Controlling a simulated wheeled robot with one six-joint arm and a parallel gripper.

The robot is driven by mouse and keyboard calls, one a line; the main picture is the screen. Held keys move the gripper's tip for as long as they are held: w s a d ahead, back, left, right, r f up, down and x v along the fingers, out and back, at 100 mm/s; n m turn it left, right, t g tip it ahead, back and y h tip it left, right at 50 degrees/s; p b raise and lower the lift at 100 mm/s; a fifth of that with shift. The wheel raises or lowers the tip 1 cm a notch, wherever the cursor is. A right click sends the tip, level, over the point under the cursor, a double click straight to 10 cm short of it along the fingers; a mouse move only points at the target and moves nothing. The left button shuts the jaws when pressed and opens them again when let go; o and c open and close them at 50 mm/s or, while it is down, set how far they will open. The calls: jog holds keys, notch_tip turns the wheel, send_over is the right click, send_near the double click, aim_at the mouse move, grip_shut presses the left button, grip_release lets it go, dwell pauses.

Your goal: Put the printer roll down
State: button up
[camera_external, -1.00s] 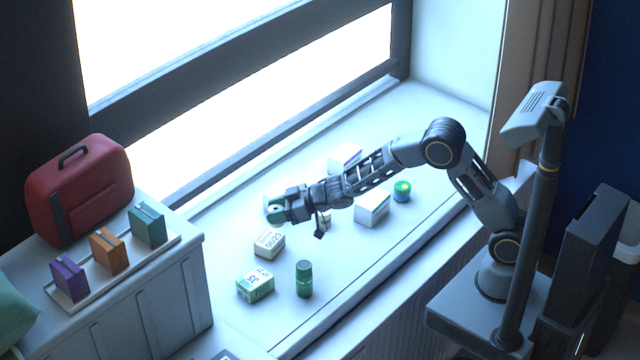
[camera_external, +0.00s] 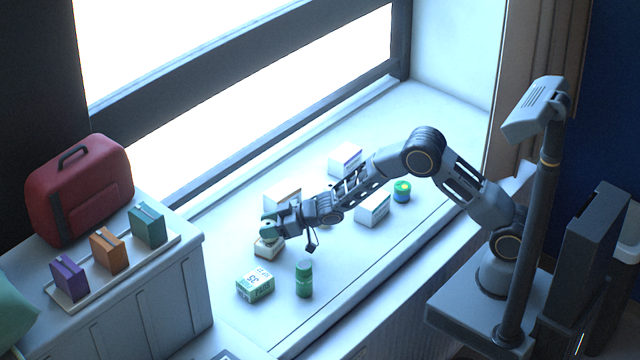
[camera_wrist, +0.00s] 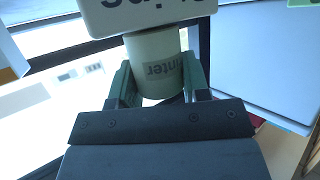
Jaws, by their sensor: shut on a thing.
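The printer roll (camera_wrist: 145,50) is a pale cylinder with a dark-lettered label, partly readable as "inter". In the wrist view it sits between the two green fingers of my gripper (camera_wrist: 157,85), which is shut on it. In the external view my gripper (camera_external: 268,230) is over the left part of the sill, right at a small white box (camera_external: 268,250). The roll is mostly hidden by the fingers there. A lettered white box (camera_wrist: 150,14) overlaps the roll's end in the wrist view; I cannot tell whether they touch.
White boxes (camera_external: 345,160) (camera_external: 372,209) and a blue-green jar (camera_external: 402,191) stand to the right. The sill's (camera_external: 440,130) far right is clear. A tray with several small packs and a red case (camera_external: 85,190) are left.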

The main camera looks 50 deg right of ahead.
jog(key=shift+f, duration=0.15)
jog(key=o, duration=1)
jog(key=shift+r, duration=0.35)
jog(key=s+d+r+m+h+b, duration=0.1)
jog(key=s+d+r+h, duration=0.1)
jog(key=s+d+r, duration=0.4)
jog(key=s+d+r+m+h, duration=0.2)
jog(key=s+d+h, duration=0.1)
jog(key=d, duration=0.5)
jog(key=s+d+r+m+h+b, duration=0.1)
jog(key=s+d+r+h, duration=0.1)
jog(key=s+d+r, duration=0.4)
jog(key=s+d+m+g, duration=0.2)
jog(key=s+d+g, duration=0.1)
jog(key=s, duration=0.7)
jog(key=s+d+r+m+g+h, duration=0.1)
jog(key=s+d+g, duration=0.2)
jog(key=s, duration=0.6)
jog(key=shift+s+d+m, duration=0.35)
jog(key=shift+d+m, duration=0.05)
jog(key=shift+d, duration=0.1)
